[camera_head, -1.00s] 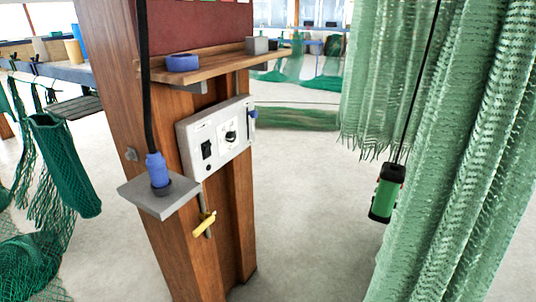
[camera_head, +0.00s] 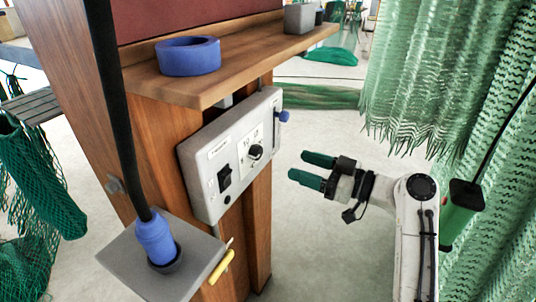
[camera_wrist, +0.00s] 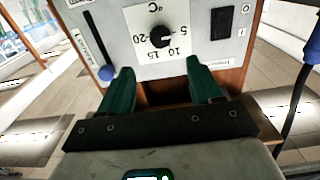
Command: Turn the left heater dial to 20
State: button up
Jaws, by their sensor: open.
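The heater dial is a black round knob (camera_head: 255,152) on a white scale plate on the grey control box (camera_head: 213,205), which is fixed to the wooden post. In the wrist view the knob (camera_wrist: 162,37) appears upside down, with marks 5, 10, 15 and 20 around it. The knob's exact pointer setting is too small to read surely. My gripper (camera_head: 308,170) has green fingers and is open and empty, to the right of the box. In the wrist view my gripper (camera_wrist: 160,72) faces the box, its fingertips apart from the knob and below it in the picture.
A black rocker switch (camera_head: 224,178) and a blue-knobbed slider (camera_head: 284,116) are on the same box. A wooden shelf (camera_head: 225,80) with a blue tape roll (camera_head: 188,56) juts out above. A blue plug (camera_head: 155,238) stands on a grey ledge. Green nets (camera_head: 430,75) hang at right.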

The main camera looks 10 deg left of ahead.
aim_at(260, 152)
jog(key=p+x, duration=0.2)
jog(key=x, duration=0.8)
jog(key=shift+a+f, duration=0.1)
jog(key=shift+c, duration=0.5)
jog(key=c, duration=0.9)
jog(key=shift+c, duration=0.2)
